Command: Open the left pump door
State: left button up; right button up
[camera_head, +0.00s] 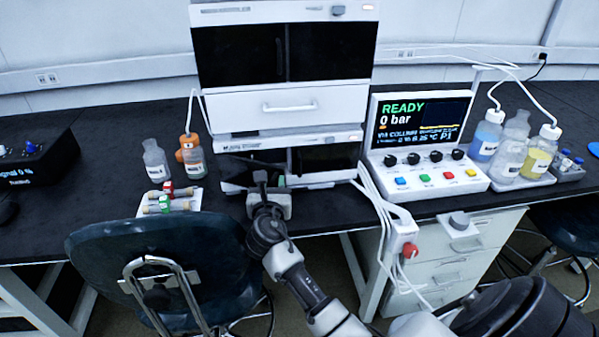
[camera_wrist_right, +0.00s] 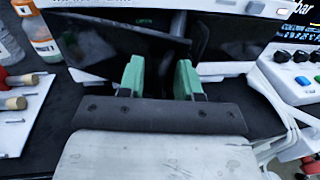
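The pump is the lower white unit (camera_head: 330,140) of the stack, with dark glossy doors. Its left door (camera_head: 232,172) is partly hidden behind my right gripper (camera_head: 268,181). In the right wrist view the left door (camera_wrist_right: 110,42) is a dark panel whose right edge lies just beyond the fingers; it looks slightly ajar, though I cannot be sure. My right gripper, seen there with green finger pads (camera_wrist_right: 160,78), has a clear gap between its fingers, with no object visibly clamped. Whether a finger touches the door is unclear. My left gripper is not in view.
A control panel (camera_head: 420,140) reading READY and 0 bar stands right of the pump, with white tubing (camera_head: 372,190) between. Bottles (camera_head: 194,158) and a small vial tray (camera_head: 170,203) sit left. A chair (camera_head: 160,260) stands in front of the bench.

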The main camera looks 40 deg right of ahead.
notch_tip(320, 180, up, 3)
jog(key=shift+f+p, duration=0.15)
jog(key=shift+p, duration=0.15)
jog(key=s+d+r+p, duration=0.2)
jog(key=s+d+r, duration=0.4)
jog(key=s, duration=0.4)
jog(key=shift+r, duration=0.35)
